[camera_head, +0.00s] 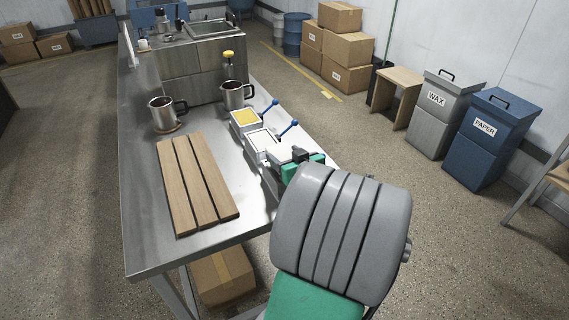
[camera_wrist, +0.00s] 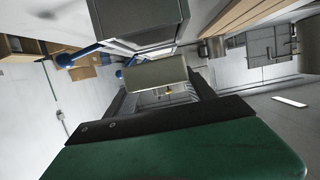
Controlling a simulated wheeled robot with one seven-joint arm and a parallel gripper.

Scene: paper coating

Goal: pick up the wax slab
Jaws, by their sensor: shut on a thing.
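The wax slab (camera_wrist: 157,72) shows in the wrist view as a pale grey-beige block between my fingers. My gripper (camera_wrist: 160,85) is shut on it, one finger on each side. In the head view my gripper (camera_head: 298,155) is at the right edge of the metal table, beside the white trays. My own arm covers much of that area, and I cannot clearly separate the slab from the pale tray there. I cannot tell whether the slab is clear of what lies under it.
A tray with yellow content (camera_head: 244,117) and a white tray (camera_head: 262,141), both with blue handles, stand close by. Two metal pitchers (camera_head: 163,113) (camera_head: 236,94) stand behind. Wooden slats (camera_head: 196,185) lie on the metal table (camera_head: 145,225). Wax (camera_head: 437,105) and paper (camera_head: 488,130) bins stand right.

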